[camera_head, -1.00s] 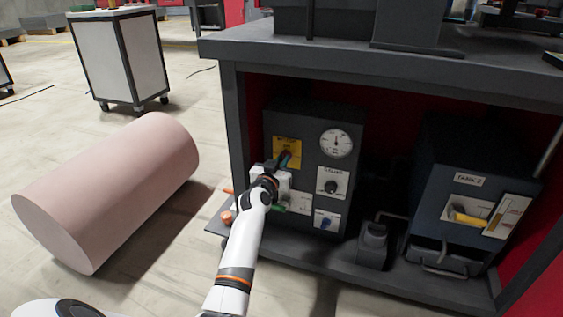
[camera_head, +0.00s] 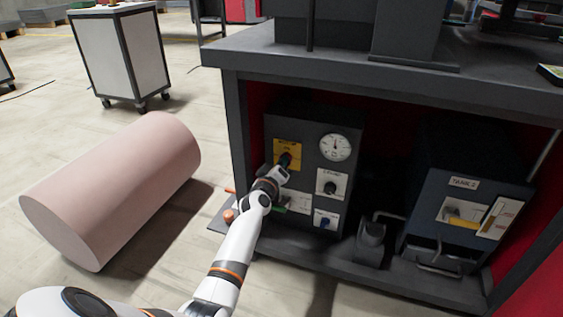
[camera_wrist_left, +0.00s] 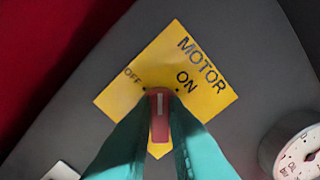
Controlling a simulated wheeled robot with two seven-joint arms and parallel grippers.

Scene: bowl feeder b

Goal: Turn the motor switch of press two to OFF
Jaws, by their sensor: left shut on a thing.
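The motor switch is a red knob (camera_wrist_left: 160,112) with a white mark, on a yellow plate (camera_wrist_left: 205,98) lettered MOTOR, OFF and ON. In the left wrist view the mark points straight up, between the dots by OFF and ON. The teal fingers of my left gripper (camera_wrist_left: 160,125) are shut on the knob from both sides. In the head view the yellow plate (camera_head: 287,149) is at the upper left of the dark control box (camera_head: 310,122), with my left gripper (camera_head: 285,161) against it; the knob is hard to make out there. My right gripper is out of view.
A round gauge (camera_head: 335,147) and a black knob (camera_head: 331,188) are right of the plate. A tank 2 box (camera_head: 430,190) stands farther right under the bench top (camera_head: 400,78). A pink cylinder (camera_head: 115,190) lies on the floor at left.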

